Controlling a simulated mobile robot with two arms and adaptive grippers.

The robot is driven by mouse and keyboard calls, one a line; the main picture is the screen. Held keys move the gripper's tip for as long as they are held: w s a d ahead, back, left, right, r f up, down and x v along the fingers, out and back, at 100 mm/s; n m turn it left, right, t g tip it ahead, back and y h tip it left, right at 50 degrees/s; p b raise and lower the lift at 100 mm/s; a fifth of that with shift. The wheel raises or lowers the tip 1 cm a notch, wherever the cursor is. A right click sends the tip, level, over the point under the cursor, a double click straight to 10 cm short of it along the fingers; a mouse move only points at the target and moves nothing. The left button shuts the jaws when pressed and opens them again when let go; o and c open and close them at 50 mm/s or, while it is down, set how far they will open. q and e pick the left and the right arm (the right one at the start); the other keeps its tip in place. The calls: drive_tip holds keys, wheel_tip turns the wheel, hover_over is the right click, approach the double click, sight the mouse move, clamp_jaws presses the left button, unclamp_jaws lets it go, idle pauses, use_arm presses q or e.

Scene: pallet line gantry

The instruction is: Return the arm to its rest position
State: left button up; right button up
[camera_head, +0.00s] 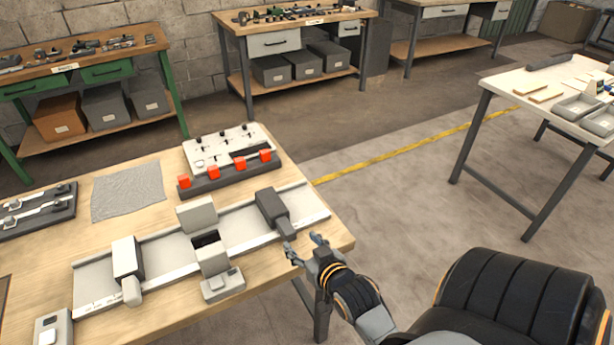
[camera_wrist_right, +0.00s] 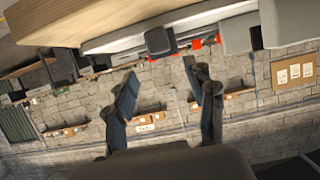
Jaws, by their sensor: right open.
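My right gripper (camera_head: 305,247) is in the head view at the right front edge of the wooden table (camera_head: 170,195). Its fingers are apart with nothing between them. It is close to the right end of the pale rail (camera_head: 313,205), near a dark block (camera_head: 271,207); I cannot tell if they touch. In the right wrist view the two fingers (camera_wrist_right: 165,90) are spread and empty, with the table edge above them. My left gripper is not in view.
On the table are a white block (camera_head: 126,257), a grey gantry (camera_head: 211,252), a panel with red blocks (camera_head: 229,165) and a grey cloth (camera_head: 128,190). A white table (camera_head: 500,87) stands at the right. Open floor with a yellow line (camera_head: 400,150) lies between.

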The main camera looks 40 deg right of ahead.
drive_tip(key=shift+v, duration=1.1)
drive_tip(key=s+a+f+n+g+y, duration=0.2)
drive_tip(key=s+a+f+g, duration=0.1)
drive_tip(key=s+a+g, duration=0.3)
drive_tip(key=s+a+f+n+g+y, duration=0.1)
drive_tip(key=s+a+f+n+g, duration=0.25)
drive_tip(key=s+a, duration=0.35)
drive_tip(key=s+f+g, duration=0.2)
drive_tip(key=s+f, duration=0.1)
drive_tip(key=f, duration=2.2)
drive_tip(key=s+d+f, duration=0.1)
drive_tip(key=s+f, duration=0.7)
drive_tip(key=s+d+f, duration=0.2)
drive_tip(key=s+f, duration=0.5)
drive_tip(key=s, duration=0.1)
drive_tip(key=shift+s+d+f+g, duration=0.35)
drive_tip(key=shift+f, duration=0.05)
